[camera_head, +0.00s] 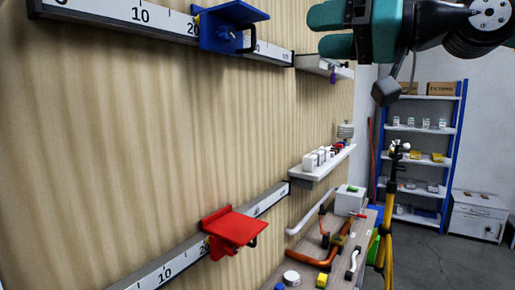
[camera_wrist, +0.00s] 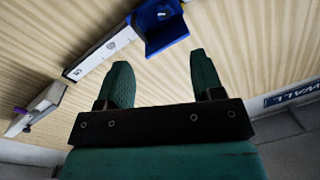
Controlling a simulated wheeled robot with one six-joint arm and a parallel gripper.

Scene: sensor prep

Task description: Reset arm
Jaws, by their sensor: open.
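My gripper (camera_head: 330,30) is at the top of the head view, in front of and right of the wooden wall. In the wrist view its two green fingers (camera_wrist: 160,85) stand apart with nothing between them. A blue bracket (camera_head: 228,27) sits on the upper ruler rail (camera_head: 110,14). The bracket also shows in the wrist view (camera_wrist: 158,28), beyond the fingertips. My gripper is apart from the bracket in the head view. A red bracket (camera_head: 232,229) sits on the lower ruler rail (camera_head: 180,260).
A white shelf (camera_head: 322,164) with small items juts from the wall. A blue shelving unit (camera_head: 448,150) and a white cabinet (camera_head: 478,214) stand behind. Floor at right looks clear.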

